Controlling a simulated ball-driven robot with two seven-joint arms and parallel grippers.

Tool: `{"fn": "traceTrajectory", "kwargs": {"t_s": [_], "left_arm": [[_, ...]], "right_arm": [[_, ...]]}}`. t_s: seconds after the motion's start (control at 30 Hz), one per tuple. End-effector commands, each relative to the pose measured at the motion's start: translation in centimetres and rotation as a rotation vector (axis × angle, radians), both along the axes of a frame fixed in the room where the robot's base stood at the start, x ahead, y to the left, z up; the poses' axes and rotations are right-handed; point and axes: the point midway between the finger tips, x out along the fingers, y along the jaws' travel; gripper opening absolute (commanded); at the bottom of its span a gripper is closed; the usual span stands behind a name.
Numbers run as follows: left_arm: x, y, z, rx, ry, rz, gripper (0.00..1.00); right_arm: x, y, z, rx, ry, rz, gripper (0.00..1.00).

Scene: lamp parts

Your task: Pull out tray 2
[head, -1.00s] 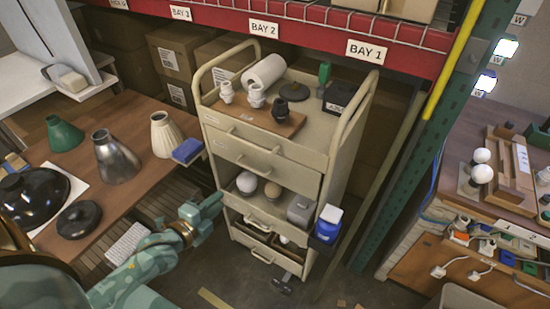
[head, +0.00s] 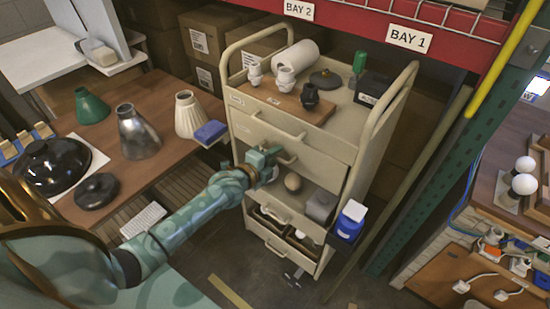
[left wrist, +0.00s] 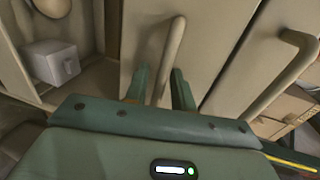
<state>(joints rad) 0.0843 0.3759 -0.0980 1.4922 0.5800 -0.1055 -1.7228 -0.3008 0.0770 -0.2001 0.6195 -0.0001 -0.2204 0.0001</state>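The beige cart has an upper drawer front with a handle (head: 292,136). Below it is a second drawer front (head: 325,172), which I take for tray 2; its small label is unreadable. Both upper fronts look closed. My left gripper (head: 268,160) is at the second front's handle (head: 288,160). In the left wrist view the two green fingers of my left gripper (left wrist: 160,88) stand apart, one on each side of a beige handle (left wrist: 168,55), with gaps visible. Another handle (left wrist: 280,78) is further right. My right gripper is not in view.
Below the second front, an open shelf holds a brown bulb (head: 292,182) and a grey box (head: 320,205). A blue-and-white container (head: 350,220) hangs at the cart's right side. A wooden table (head: 165,110) with lamp shades stands left. A green rack post (head: 440,160) rises right.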

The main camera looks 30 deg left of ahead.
Motion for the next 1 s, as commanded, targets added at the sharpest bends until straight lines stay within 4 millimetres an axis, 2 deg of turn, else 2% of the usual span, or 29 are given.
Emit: {"fn": "traceTrajectory", "kwargs": {"t_s": [0.23, 0.27, 0.33, 0.37, 0.67, 0.87, 1.0], "left_arm": [[0.1, 0.0, 0.0, 0.000, 0.000, 0.000, 0.25], [0.1, 0.0, 0.0, 0.000, 0.000, 0.000, 0.23], [0.1, 0.0, 0.0, 0.000, 0.000, 0.000, 0.03], [0.1, 0.0, 0.0, 0.000, 0.000, 0.000, 0.00], [-0.4, 0.0, 0.1, 0.002, 0.002, 0.000, 0.00], [-3.0, 0.1, 0.3, 0.002, 0.004, -0.002, 0.00], [-6.2, 0.4, 0.4, 0.001, 0.006, -0.002, 0.00]], "right_arm": [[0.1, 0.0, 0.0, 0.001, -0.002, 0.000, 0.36], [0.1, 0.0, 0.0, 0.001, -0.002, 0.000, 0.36], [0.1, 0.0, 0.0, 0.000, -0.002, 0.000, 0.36], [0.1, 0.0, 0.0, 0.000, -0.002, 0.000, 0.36], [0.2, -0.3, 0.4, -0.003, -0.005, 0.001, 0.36], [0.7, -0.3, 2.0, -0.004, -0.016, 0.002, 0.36], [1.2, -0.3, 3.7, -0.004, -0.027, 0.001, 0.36]]}}
